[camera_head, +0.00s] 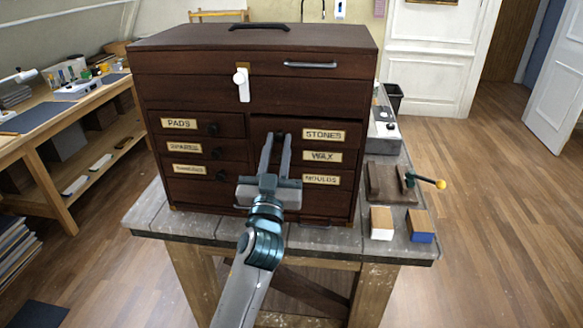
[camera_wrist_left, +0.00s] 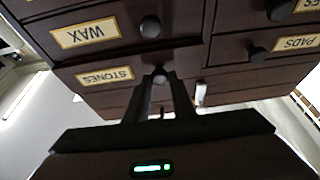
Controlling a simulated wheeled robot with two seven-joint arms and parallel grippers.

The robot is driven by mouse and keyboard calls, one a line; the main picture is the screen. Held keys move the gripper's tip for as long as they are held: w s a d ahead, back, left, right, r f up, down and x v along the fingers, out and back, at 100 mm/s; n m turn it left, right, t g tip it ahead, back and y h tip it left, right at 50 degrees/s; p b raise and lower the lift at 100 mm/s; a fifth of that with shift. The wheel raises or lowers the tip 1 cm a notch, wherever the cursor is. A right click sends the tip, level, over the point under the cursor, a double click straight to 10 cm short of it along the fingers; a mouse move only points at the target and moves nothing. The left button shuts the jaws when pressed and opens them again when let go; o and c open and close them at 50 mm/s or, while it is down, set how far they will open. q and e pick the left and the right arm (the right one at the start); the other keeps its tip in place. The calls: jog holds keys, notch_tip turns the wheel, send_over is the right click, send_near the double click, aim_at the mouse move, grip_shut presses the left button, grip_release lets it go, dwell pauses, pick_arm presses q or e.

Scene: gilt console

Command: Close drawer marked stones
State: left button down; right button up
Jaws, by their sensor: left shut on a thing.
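The drawer marked stones (camera_head: 324,135) is the top right drawer in the dark wooden chest (camera_head: 300,92). A dark band shows along its top edge, and it seems to stand slightly out; how far I cannot tell. My left gripper (camera_head: 276,138) is in front of it, with its fingers shut on the drawer's round knob (camera_wrist_left: 160,75). The left wrist view shows the chest upside down, with the left gripper (camera_wrist_left: 160,85) around the knob beside the stones label (camera_wrist_left: 105,76). My right gripper is not in view.
The wax (camera_head: 326,156) and moulds (camera_head: 322,180) drawers are below. The pads drawer (camera_head: 179,123) is at left. A white latch (camera_head: 242,85) hangs above. A workbench (camera_head: 400,225) carries the chest, two small blocks and a yellow-knobbed tool (camera_head: 440,184) at right.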

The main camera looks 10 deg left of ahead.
pick_arm(q)
jog(key=shift+w, duration=0.65)
jog(key=shift+w+a, duration=0.1)
jog(key=shift+w, duration=0.4)
jog(key=shift+s+r, duration=0.1)
jog(key=shift+r, duration=0.1)
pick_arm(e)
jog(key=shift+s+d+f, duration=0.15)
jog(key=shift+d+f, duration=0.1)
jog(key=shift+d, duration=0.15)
